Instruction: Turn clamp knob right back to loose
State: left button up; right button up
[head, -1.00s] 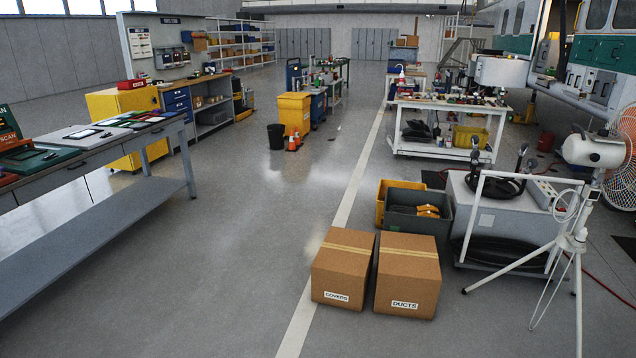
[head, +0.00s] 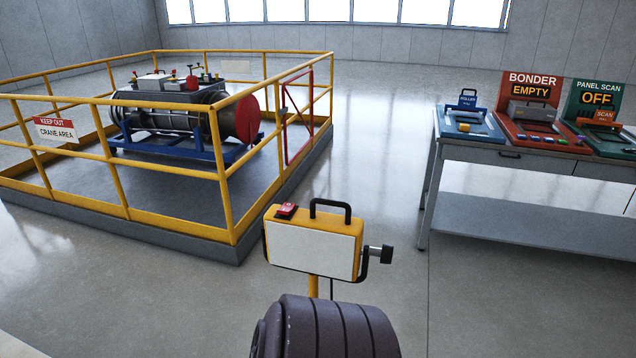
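No part that I can identify as the right clamp knob shows in the head view. A yellow-framed box with a pale front panel (head: 312,249), a black handle and a red switch stands on a yellow post in the middle. A small dark side knob (head: 381,254) sits on its right bracket; I cannot tell whether it has to do with a clamp. Neither of my grippers is in view.
A yellow railing (head: 170,172) encloses an engine (head: 185,120) on a blue stand at left. A grey bench (head: 470,150) at right holds several machines, including the bonder (head: 537,135). A dark ribbed rounded thing (head: 325,330) fills the bottom middle.

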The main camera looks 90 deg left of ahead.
aim_at(387, 249)
jog(key=u, duration=2.55)
jog(key=l+u, duration=0.2)
jog(key=l, duration=0.4)
jog(key=i+l, duration=0.15)
jog(key=l, duration=0.3)
jog(key=u, duration=0.55)
jog(key=i+l+u, duration=0.1)
jog(key=l+u, duration=0.15)
jog(key=u, duration=0.15)
jog(key=l+u, duration=0.4)
jog(key=i+l+u, duration=0.1)
jog(key=l+u, duration=0.15)
jog(key=u, duration=0.15)
jog(key=l+u, duration=0.4)
jog(key=k+j, duration=0.05)
jog(key=j, duration=0.05)
